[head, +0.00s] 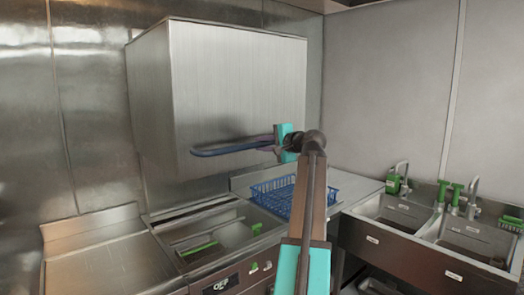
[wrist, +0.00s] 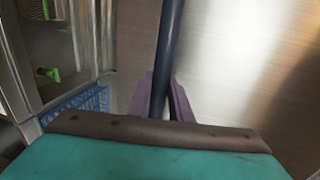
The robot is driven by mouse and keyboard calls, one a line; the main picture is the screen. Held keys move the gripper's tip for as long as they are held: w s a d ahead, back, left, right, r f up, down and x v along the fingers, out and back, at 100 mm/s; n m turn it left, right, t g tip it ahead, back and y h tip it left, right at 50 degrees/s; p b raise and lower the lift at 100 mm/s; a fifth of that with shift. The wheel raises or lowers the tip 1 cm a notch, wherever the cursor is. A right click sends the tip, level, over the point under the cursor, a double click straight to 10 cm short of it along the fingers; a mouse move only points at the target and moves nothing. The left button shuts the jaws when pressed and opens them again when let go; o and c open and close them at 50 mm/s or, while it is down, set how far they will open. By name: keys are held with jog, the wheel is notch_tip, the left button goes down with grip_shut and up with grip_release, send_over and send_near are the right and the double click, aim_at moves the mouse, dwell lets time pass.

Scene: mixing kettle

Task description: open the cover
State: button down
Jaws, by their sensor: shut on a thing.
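The cover is a large box-shaped steel hood (head: 235,85) at the back. Its lower edge stands above the open basin (head: 225,232), which shows below it. A blue bar handle (head: 225,149) runs across its lower front. My gripper (head: 272,143) is at the right part of this handle. In the wrist view the dark blue handle (wrist: 172,45) passes between the purple fingers of my gripper (wrist: 162,95), which are shut on it. The brushed steel of the cover (wrist: 245,60) fills the right of that view. My arm hides part of the counter in the head view.
A blue wire rack (head: 272,196) sits on the counter right of the basin. Two sinks (head: 395,215) with taps and green items are at the right. A bare steel counter (head: 100,262) is at the left. Steel walls close the corner behind.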

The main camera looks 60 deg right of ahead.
jog(key=shift+f, duration=0.1)
jog(key=c, duration=1.6)
grip_release()
jog(key=shift+s, duration=0.1)
jog(key=b+v, duration=0.3)
jog(key=v, duration=1)
jog(key=shift+s+a, duration=0.15)
jog(key=shift+s, duration=0.15)
